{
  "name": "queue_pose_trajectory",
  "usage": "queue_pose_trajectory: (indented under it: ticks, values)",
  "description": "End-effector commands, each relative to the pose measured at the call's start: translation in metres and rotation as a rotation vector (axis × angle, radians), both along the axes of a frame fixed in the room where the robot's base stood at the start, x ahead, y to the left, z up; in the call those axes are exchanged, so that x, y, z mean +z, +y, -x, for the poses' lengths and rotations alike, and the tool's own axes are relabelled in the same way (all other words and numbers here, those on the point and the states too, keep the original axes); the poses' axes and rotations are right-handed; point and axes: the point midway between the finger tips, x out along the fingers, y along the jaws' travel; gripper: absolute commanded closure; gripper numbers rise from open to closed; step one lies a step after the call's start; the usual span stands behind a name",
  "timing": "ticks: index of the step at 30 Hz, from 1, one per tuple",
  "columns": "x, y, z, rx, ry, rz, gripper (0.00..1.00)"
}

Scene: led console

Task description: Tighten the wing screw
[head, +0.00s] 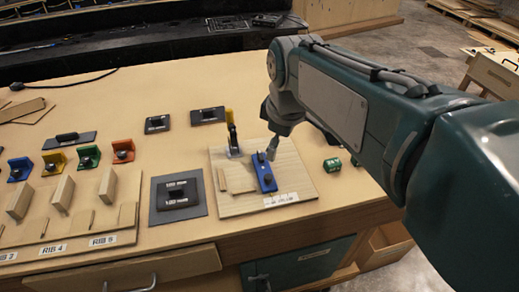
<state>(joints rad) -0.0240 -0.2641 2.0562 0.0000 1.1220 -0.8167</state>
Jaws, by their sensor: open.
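A blue bracket (265,178) sits on a light wooden board (295,168) near the table's front right. A small dark part, perhaps the wing screw, shows at its upper end, but it is too small to make out clearly. My gripper (270,153) points down just above and behind that upper end. It is open, and I see nothing held in it. Whether its fingers touch the screw cannot be told from this view.
A wooden block (237,179) lies left of the bracket. Green cylinders (332,165) lie to the right. A dark plate (178,213) and several coloured brackets (88,155) are further left.

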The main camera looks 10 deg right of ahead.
Motion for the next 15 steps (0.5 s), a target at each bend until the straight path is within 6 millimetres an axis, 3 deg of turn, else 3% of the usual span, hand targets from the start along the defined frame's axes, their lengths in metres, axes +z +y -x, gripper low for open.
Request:
queue_pose_trajectory:
  ticks: [15]
  values:
    - [-0.019,0.010,-0.091,0.608,0.186,0.083,0.09]
